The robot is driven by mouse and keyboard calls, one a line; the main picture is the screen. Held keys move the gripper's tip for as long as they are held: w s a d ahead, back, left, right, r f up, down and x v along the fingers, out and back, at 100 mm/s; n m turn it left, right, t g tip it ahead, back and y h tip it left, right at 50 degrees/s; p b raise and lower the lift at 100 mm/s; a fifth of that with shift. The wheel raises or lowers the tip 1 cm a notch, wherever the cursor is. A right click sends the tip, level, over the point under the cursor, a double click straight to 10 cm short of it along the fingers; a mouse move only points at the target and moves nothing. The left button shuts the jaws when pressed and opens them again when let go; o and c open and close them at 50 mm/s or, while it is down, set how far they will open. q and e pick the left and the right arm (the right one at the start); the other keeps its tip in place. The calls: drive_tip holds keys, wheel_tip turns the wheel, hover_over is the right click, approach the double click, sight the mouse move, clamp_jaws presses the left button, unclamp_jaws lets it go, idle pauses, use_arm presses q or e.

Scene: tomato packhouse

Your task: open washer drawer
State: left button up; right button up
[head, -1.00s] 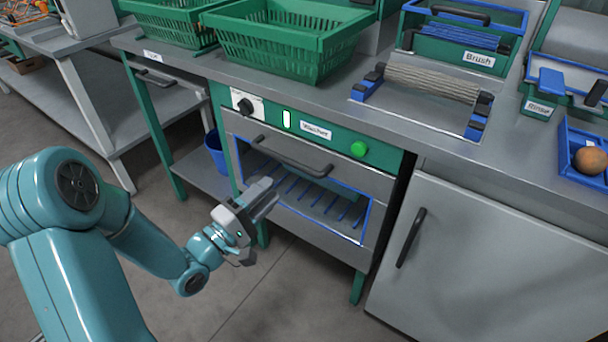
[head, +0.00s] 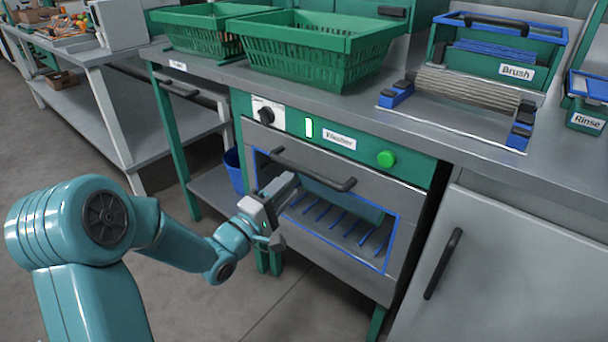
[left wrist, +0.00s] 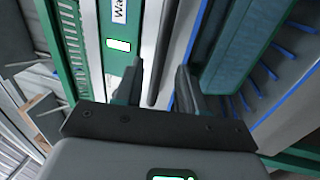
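The washer (head: 408,171) is a green-framed unit under the counter, labelled "Washer". Its drawer front is grey, with a dark bar handle (head: 325,178) above a blue-framed window (head: 385,250). The drawer looks closed. My left gripper (head: 290,183) is in front of the drawer, close to the handle's left part. In the left wrist view my gripper (left wrist: 160,78) has its two fingers apart. The dark handle (left wrist: 161,45) runs lengthwise between and ahead of them; I cannot tell whether they touch it. My right gripper is not in view.
A dial (head: 266,115) and a green button (head: 386,158) are on the panel above the drawer. Green baskets (head: 310,55) and a brush unit (head: 516,72) stand on the counter (head: 375,122). A grey cabinet door (head: 490,260) is at right. Floor before the washer is clear.

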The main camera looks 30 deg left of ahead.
sight(304, 168)
use_arm(q)
drive_tip(key=x, duration=0.6)
drive_tip(key=shift+w+d+b, duration=0.1)
drive_tip(key=shift+w+b, duration=0.25)
drive_tip(key=shift+b, duration=0.05)
clamp_jaws()
